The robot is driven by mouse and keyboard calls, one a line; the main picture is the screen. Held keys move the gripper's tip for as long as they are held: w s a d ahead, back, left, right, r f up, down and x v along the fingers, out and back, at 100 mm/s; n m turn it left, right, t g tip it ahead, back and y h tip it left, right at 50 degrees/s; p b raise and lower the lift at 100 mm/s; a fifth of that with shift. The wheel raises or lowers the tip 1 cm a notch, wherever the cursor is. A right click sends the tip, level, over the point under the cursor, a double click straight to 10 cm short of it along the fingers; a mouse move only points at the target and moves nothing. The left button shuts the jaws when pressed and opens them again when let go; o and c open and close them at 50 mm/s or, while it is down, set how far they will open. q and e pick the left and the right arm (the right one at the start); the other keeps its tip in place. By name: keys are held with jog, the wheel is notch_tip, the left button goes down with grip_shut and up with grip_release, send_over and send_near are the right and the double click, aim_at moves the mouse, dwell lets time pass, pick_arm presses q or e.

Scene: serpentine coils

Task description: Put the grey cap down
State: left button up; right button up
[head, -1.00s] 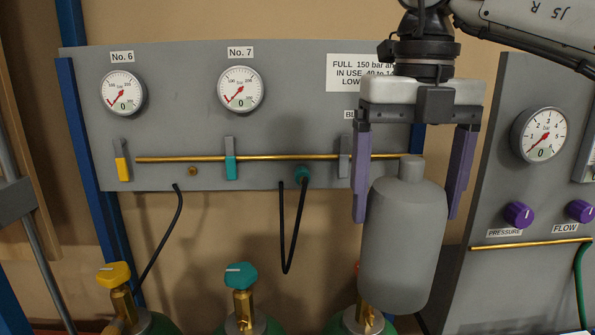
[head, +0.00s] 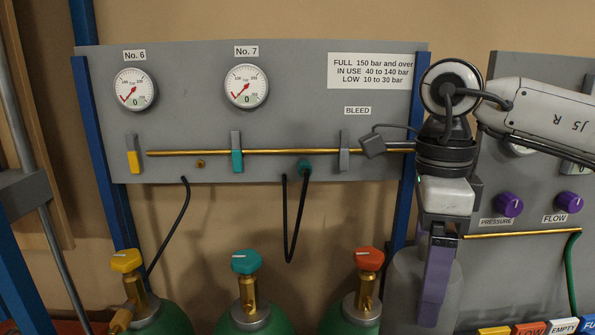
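The grey cap (head: 404,290) is a large bottle-shaped piece at the lower right of the head view, upright in front of the panels. Its lower end is cut off by the picture's bottom edge, so what is under it cannot be seen. My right gripper (head: 434,285) comes from above and is turned side-on. One purple finger lies across the cap's front; the other is mostly hidden behind it. The gripper is shut on the cap. My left gripper is not in view.
Green cylinders with yellow (head: 125,260), teal (head: 245,262) and orange (head: 369,259) valve knobs stand left of the cap. The gauge panel (head: 320,120) is behind. Coloured labelled blocks (head: 563,327) lie at the lower right.

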jog(key=s+d+f+n, duration=0.1)
jog(key=s+f+n, duration=0.3)
jog(key=f+n, duration=0.4)
jog(key=s+d+f+n, duration=0.2)
jog(key=s+f+n, duration=0.3)
jog(key=n, duration=0.8)
jog(key=shift+f+n, duration=0.3)
jog(key=shift+f, duration=1.4)
jog(key=shift+d, duration=0.15)
